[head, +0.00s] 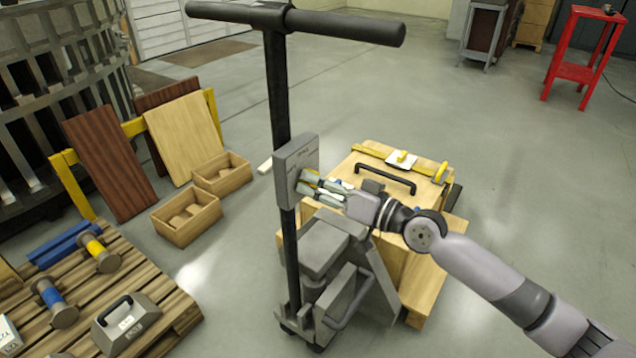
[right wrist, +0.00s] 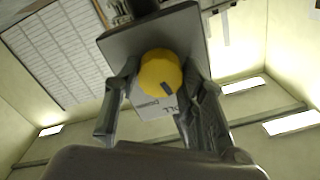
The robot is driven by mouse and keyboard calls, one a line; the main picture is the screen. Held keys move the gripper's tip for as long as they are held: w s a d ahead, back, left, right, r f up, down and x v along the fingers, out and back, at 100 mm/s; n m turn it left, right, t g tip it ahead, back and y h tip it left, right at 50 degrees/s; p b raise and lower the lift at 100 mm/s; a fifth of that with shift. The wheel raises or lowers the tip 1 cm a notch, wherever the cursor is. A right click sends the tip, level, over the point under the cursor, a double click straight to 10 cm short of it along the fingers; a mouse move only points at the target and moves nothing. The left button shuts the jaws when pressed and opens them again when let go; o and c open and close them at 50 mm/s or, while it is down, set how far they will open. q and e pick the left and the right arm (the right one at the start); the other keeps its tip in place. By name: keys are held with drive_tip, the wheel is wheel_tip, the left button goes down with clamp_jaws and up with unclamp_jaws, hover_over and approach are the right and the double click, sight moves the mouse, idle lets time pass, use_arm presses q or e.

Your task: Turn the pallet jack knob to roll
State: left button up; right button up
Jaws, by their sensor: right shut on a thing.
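The pallet jack (head: 279,110) stands upright with a black T-handle and a grey box-shaped plate (head: 292,165) on its mast. The round yellow knob (right wrist: 160,72) sits on this plate in the right wrist view, with a dark pointer mark at its lower right edge, near partly hidden lettering. In the head view the fingers mostly hide the knob. My right gripper (head: 315,184) reaches the plate from the right and is shut on the knob, one finger on each side; it also shows in the right wrist view (right wrist: 160,100). My left gripper is not in view.
A wooden crate (head: 430,285) with a black handle stands behind the jack. A wooden pallet (head: 95,300) with weights lies at the lower left, near two small wooden boxes (head: 187,216). A red stand (head: 572,72) is far right.

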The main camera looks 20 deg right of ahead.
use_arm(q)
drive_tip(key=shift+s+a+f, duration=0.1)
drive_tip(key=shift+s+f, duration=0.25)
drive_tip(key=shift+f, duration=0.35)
use_arm(e)
drive_tip(key=shift+m, duration=1.1)
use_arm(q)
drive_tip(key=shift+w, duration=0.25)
use_arm(e)
drive_tip(key=o, duration=1.1)
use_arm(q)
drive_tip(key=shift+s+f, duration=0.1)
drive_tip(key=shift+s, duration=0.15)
use_arm(e)
drive_tip(key=shift+o, duration=0.3)
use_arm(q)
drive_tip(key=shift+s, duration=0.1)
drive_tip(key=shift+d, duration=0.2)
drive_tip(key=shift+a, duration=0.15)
use_arm(e)
drive_tip(key=v, duration=1.2)
